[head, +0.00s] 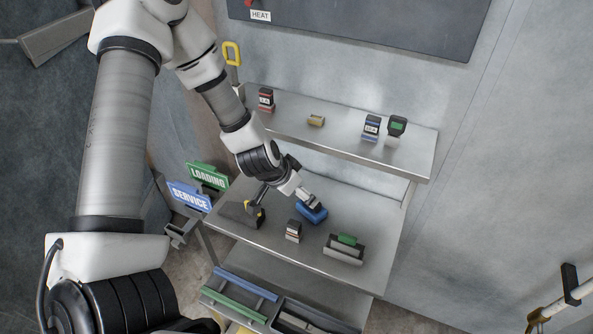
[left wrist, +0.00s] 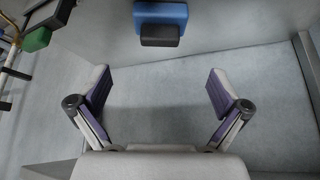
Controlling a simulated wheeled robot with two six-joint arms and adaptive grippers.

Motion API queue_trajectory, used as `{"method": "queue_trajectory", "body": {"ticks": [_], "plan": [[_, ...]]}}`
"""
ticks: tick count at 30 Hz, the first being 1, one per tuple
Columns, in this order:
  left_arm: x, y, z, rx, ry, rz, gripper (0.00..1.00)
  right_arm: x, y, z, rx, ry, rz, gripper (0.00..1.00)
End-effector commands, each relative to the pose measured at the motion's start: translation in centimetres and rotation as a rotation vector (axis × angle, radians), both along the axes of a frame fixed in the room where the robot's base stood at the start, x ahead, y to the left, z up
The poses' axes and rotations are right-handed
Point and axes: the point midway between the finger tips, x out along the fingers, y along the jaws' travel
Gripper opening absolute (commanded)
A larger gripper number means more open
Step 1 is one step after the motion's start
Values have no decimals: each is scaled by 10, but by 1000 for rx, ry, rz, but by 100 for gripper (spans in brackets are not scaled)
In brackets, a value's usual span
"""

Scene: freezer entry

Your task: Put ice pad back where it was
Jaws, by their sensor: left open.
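A blue block with a dark grip, which looks like the ice pad (head: 314,216), sits on the lower shelf of the metal rack. In the left wrist view the blue block (left wrist: 160,14) is at the top edge, partly cut off, beyond the fingertips. My left gripper (head: 311,202) is at the blue block in the head view and partly covers it. In the left wrist view its two fingers (left wrist: 160,90) are spread wide with nothing between them. I cannot tell from the head view whether the gripper touches the block. My right gripper is not in view.
The lower shelf (head: 270,246) also holds a small striped block (head: 293,231), a grey holder with a green top (head: 345,250) and a dark tool (head: 243,213). The upper shelf (head: 345,148) carries several small items. Green and blue signs (head: 208,177) stand at left.

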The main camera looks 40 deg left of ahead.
Motion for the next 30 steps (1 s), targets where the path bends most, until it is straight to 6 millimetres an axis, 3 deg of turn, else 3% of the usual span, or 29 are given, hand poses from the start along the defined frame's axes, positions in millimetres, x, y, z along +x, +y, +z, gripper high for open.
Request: {"method": "queue_trajectory", "body": {"ticks": [2, 5, 9, 12, 14, 16, 28, 30], "plan": [[-10, -4, -7, 5, 29, 5, 100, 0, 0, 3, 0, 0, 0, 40], [-47, -22, -49, 26, 142, 35, 100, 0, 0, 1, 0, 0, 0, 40], [-141, -61, -122, 41, 360, 109, 100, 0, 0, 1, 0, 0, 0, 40], [-200, -83, -149, 34, 470, 156, 100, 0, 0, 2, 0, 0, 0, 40], [-220, -90, -156, 28, 508, 177, 100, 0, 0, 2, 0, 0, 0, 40], [-228, -94, -159, 24, 522, 189, 100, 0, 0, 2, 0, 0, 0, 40], [-226, -93, -159, 22, 519, 194, 100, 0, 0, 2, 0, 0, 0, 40], [-226, -93, -159, 22, 519, 194, 75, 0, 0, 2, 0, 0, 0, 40]]}}
